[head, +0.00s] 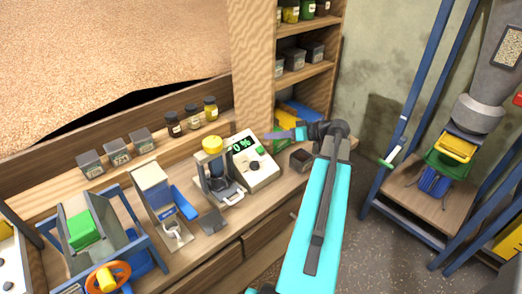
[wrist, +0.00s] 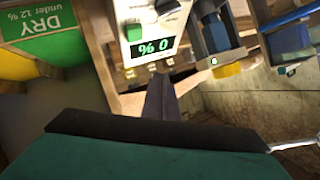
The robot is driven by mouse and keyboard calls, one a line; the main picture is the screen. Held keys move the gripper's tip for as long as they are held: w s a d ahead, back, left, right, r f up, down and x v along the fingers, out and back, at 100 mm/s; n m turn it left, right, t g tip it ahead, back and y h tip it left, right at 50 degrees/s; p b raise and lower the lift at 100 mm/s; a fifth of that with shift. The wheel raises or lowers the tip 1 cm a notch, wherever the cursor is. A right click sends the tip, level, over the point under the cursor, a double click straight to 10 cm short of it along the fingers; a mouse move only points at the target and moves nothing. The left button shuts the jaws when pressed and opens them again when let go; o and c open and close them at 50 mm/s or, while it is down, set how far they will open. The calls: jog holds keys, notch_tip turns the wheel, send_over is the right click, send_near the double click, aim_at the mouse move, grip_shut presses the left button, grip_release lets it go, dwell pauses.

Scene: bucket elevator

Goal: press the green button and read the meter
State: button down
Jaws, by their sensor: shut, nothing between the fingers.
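The meter (head: 262,172) is a cream box on the wooden bench in the head view. My gripper (head: 270,136) is shut and empty, pointing left near the meter's back right side. In the wrist view its closed fingers (wrist: 162,84) end close to the display edge, apart from the button.
A yellow-capped device (head: 212,145) stands left of the meter. Small jars (head: 192,117) and grey boxes (head: 117,151) line the ledge behind. A small dark box (head: 301,159) sits right of the meter. A wooden shelf post (head: 252,70) rises behind it.

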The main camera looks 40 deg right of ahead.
aim_at(257, 147)
jog(key=f, duration=0.1)
jog(key=w+f+b, duration=0.1)
jog(key=f, duration=0.1)
jog(key=w+f, duration=0.1)
jog(key=shift+w+d+f, duration=0.1)
jog(key=shift+f, duration=0.3)
jog(key=shift+w+f+b, duration=0.55)
jog(key=shift+f+b, duration=0.35)
jog(key=shift+b, duration=0.15)
jog(key=shift+w+f+b, duration=0.4)
jog(key=shift+f+b, duration=0.45)
jog(key=shift+b, duration=0.5)
dwell(2.3)
jog(key=shift+r, duration=0.1)
dwell(0.3)
jog(key=shift+s+r, duration=0.4)
jog(key=shift+r, duration=0.35)
jog(key=shift+r, duration=0.1)
jog(key=shift+s+r+p, duration=0.15)
jog(key=shift+s+r, duration=0.25)
jog(key=shift+r, duration=0.3)
jog(key=shift+s+r+p, duration=0.1)
jog(key=shift+s+r, duration=0.25)
jog(key=shift+r, duration=0.4)
jog(key=shift+s+r+p, duration=0.15)
jog(key=shift+s+r, duration=0.25)
jog(key=shift+r, duration=0.3)
